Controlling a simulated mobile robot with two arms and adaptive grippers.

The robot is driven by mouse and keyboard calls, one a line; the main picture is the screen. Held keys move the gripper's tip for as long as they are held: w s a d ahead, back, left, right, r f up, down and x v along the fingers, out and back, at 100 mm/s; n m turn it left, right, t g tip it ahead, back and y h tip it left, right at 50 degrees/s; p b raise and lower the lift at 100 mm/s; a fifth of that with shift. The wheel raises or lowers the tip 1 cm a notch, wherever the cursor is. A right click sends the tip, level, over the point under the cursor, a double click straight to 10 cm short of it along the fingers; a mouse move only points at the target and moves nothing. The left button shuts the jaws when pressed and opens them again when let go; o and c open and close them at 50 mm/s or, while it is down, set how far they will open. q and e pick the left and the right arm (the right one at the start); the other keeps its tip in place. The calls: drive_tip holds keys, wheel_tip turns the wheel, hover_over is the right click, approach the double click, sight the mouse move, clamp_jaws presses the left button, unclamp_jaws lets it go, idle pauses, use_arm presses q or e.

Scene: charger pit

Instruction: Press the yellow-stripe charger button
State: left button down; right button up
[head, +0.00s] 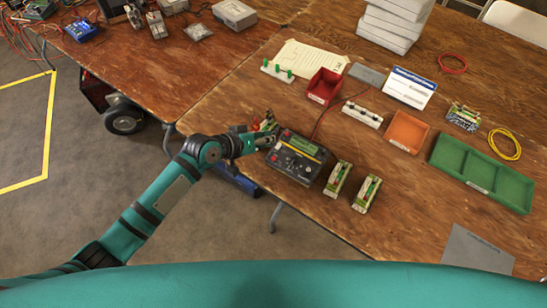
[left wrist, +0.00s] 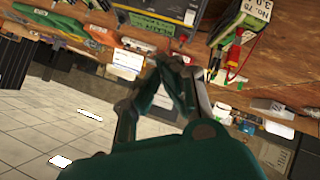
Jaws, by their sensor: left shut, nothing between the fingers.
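The charger (head: 297,157), a dark grey box with a green display and small knobs, sits on the wooden bench near its front edge. Part of its dark case (left wrist: 180,12) shows at the top of the left wrist view. A battery pack (head: 267,121) stands partly hidden behind the gripper. My right gripper is out of view.
Two battery packs (head: 338,179) (head: 366,194) stand right of the charger. A red tray (head: 324,83), an orange tray (head: 408,131) and a green divided tray (head: 478,174) lie beyond. A red lead (head: 321,122) runs behind the charger. The front right bench is mostly clear.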

use_arm(q)
drive_tip(key=b, duration=0.7)
hover_over(274, 158)
drive_tip(key=a, duration=0.1)
wheel_tip(274, 158, down, 7)
drive_tip(key=shift+s+a+f, duration=0.1)
drive_tip(key=shift+s+a, duration=0.05)
drive_tip(key=shift+f+b, duration=0.55)
drive_tip(key=shift+f, duration=0.05)
drive_tip(key=shift+f, duration=0.1)
drive_tip(key=shift+w+f, duration=0.2)
drive_tip(key=shift+f, duration=0.1)
